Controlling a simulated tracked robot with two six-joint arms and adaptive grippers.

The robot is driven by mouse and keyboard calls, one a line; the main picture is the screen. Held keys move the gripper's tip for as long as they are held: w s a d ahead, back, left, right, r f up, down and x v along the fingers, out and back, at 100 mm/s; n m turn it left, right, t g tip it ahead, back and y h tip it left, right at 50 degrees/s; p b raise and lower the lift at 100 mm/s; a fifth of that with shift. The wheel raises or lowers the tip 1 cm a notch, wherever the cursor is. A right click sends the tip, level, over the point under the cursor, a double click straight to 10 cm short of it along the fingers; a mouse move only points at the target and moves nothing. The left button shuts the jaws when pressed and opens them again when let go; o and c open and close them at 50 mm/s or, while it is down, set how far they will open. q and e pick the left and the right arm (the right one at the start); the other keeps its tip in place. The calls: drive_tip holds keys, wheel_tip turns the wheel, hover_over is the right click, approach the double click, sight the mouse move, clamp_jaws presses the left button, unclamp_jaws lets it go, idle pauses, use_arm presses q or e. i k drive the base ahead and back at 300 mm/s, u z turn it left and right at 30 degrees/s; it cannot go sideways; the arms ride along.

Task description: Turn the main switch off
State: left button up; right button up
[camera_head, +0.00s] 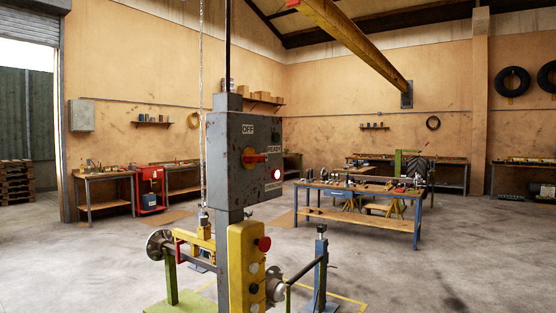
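The main switch (254,158) is a red handle on a yellow disc, on the front of a grey control box (222,150) near the middle of the picture. Its handle lies roughly level, reaching to the right. The label "OFF" (248,129) is above the switch. Another label, partly hard to read, runs down the right side of the box. A lamp (276,174) below right of the switch looks lit, white with a red rim. Neither of my grippers is in view.
The box sits on a grey post (222,228). Below it hangs a yellow button panel (244,260) with a red knob (264,244). An axle on stands (170,270) is close behind. A blue workbench (360,210) stands behind right. Open floor lies at right.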

sight(249, 158)
drive_tip(key=u, duration=0.2)
drive_tip(key=i, duration=0.9)
drive_tip(key=z, duration=0.1)
